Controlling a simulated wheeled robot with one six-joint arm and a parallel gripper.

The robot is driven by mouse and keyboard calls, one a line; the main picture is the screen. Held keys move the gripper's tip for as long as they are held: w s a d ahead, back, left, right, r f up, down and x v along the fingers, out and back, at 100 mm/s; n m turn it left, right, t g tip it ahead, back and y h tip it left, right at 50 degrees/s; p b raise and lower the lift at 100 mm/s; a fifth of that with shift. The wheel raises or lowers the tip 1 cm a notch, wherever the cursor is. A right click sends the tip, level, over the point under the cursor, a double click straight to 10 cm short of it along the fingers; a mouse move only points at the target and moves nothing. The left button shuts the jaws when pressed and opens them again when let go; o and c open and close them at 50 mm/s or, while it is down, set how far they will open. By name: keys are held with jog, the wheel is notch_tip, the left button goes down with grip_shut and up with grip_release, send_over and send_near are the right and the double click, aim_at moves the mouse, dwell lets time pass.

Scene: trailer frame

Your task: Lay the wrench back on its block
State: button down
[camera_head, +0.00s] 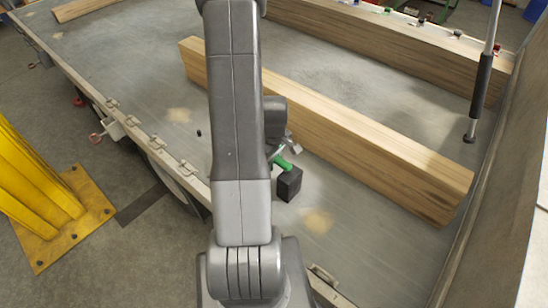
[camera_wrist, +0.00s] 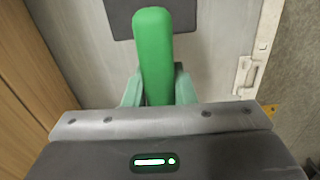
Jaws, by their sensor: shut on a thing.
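The wrench shows as a green bar (camera_head: 285,163) just right of my arm in the head view. In the wrist view the green wrench (camera_wrist: 153,45) runs up the picture from between my fingers. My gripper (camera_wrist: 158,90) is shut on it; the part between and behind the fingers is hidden. The block is a dark cube (camera_head: 289,184) on the trailer bed; it also shows in the wrist view (camera_wrist: 118,20), partly behind the wrench's far end. The wrench's end overlaps the block's top in the head view; I cannot tell whether they touch. My arm hides part of my gripper.
A long wooden beam (camera_head: 330,125) lies across the bed behind the block. Another beam (camera_head: 400,45) lies farther back. A grey pole (camera_head: 482,85) stands at the right. The bed's edge rail with latches (camera_head: 160,147) runs along the left.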

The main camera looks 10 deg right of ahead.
jog(key=shift+f, duration=0.5)
jog(key=shift+a+b, duration=0.1)
jog(key=shift+b, duration=0.2)
jog(key=c, duration=1.1)
grip_release()
jog(key=shift+r, duration=0.15)
notch_tip(320, 180, up, 14)
jog(key=shift+f, duration=0.2)
jog(key=shift+f, duration=0.1)
